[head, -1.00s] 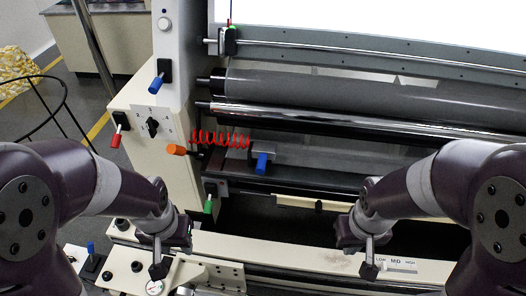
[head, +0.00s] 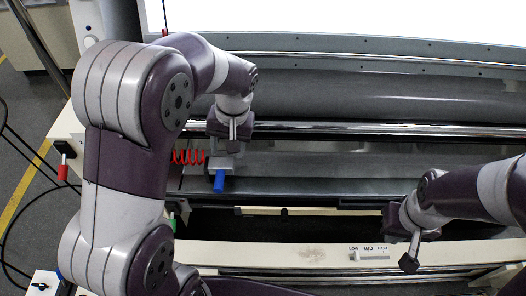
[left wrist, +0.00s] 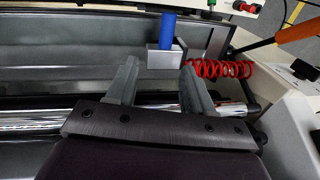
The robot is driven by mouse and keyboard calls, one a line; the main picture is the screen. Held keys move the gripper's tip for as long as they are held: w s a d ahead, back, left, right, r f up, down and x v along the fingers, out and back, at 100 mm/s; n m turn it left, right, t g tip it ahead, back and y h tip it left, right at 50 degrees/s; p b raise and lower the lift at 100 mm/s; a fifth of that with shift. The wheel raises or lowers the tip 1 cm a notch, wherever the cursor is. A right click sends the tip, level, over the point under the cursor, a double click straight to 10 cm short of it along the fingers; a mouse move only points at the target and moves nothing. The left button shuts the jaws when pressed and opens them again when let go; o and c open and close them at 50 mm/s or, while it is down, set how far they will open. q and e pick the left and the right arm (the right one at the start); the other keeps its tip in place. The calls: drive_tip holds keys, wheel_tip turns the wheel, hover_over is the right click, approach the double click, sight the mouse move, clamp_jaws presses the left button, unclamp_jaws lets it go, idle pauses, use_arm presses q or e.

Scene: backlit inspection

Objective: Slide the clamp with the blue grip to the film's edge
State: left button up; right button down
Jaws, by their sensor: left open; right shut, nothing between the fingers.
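The clamp's blue grip (head: 219,182) points toward me below its grey block, at the left end of a dark rail. In the left wrist view the blue grip (left wrist: 168,28) rises from the silver block (left wrist: 162,58). My left gripper (left wrist: 160,69) is open, its fingertips on either side of the block's near end, with a gap visible at each side. In the head view the left gripper (head: 226,148) is just above the clamp and partly hides it. A grey film-like sheet (head: 340,164) lies right of the clamp; its edge is unclear. My right gripper (head: 410,262) is shut and empty, over the front panel.
A red coiled cord (head: 187,156) lies just left of the clamp. A chrome roller (head: 350,130) and a grey roller (head: 380,107) run behind it. A bright backlit panel (head: 360,22) stands at the back. A green-tipped lever (head: 172,222) is at the lower left.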

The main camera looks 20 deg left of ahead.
use_arm(q)
drive_tip(key=b, duration=0.4)
hover_over(220, 179)
drive_tip(key=d, duration=0.2)
wheel_tip(220, 179, down, 4)
drive_tip(key=shift+n, duration=0.4)
drive_tip(key=f, duration=0.2)
drive_tip(key=a+f, duration=0.1)
drive_tip(key=f, duration=0.3)
drive_tip(key=shift+w+a+f+p, duration=0.2)
drive_tip(key=shift+a+f+p, duration=0.1)
drive_tip(key=shift+a+f, duration=0.05)
drive_tip(key=shift+s+a+f, duration=0.15)
drive_tip(key=shift+s+f, duration=0.05)
drive_tip(key=shift+f, duration=0.25)
drive_tip(key=shift+w, duration=0.1)
